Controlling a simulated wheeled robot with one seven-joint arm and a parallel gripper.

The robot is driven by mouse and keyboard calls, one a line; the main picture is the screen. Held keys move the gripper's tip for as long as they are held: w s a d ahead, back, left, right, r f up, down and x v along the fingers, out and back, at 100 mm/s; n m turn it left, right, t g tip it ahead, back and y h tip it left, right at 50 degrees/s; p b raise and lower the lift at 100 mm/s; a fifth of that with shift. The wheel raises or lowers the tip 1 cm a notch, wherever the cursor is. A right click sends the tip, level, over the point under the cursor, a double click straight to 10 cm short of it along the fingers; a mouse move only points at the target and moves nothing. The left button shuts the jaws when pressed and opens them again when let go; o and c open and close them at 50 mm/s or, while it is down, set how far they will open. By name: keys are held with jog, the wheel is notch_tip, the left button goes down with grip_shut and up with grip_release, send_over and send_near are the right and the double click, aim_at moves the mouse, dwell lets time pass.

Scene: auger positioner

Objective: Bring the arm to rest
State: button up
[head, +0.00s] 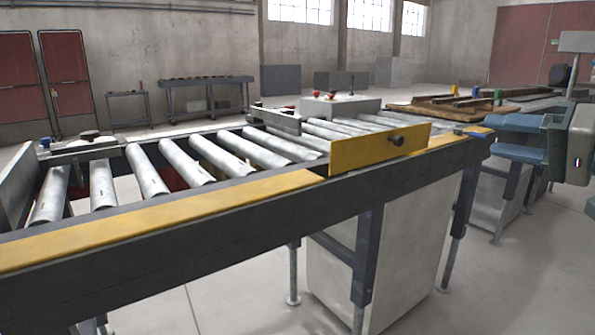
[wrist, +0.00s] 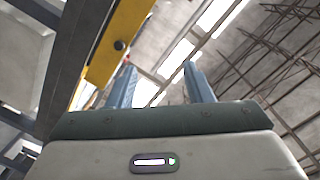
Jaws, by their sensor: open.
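My gripper (head: 478,142) is at the right of the head view, beside the far right end of the roller conveyor (head: 250,185). Its two blue fingers point left. In the wrist view, the fingers of my gripper (wrist: 158,66) stand apart with nothing held between them. A yellow plate (head: 375,148) with a black knob (head: 397,140) stands upright along the conveyor's near edge. This yellow plate also shows in the wrist view (wrist: 116,40), left of the fingers. I cannot tell the exact gap between the fingers and the conveyor.
A pale box with red buttons (head: 340,105) stands behind the rollers. Wooden boards (head: 455,107) lie on a surface behind my gripper. A grey cabinet (head: 380,240) stands under the conveyor. The floor (head: 530,290) at the front right is clear.

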jog(key=s+a+f+g+h+p, duration=0.25)
jog(key=a+f+g+p, duration=0.2)
jog(key=a+p, duration=0.35)
jog(key=s+a+f+g+h+p, duration=0.25)
jog(key=a+g+p, duration=0.35)
jog(key=p, duration=0.4)
jog(key=s+a+f+n+h+p, duration=0.1)
jog(key=s+f+n+h+p, duration=0.1)
jog(key=s+h+p, duration=0.3)
jog(key=s+p, duration=0.1)
jog(key=p, duration=0.2)
jog(key=shift+a+f, duration=0.25)
jog(key=shift+f, duration=0.05)
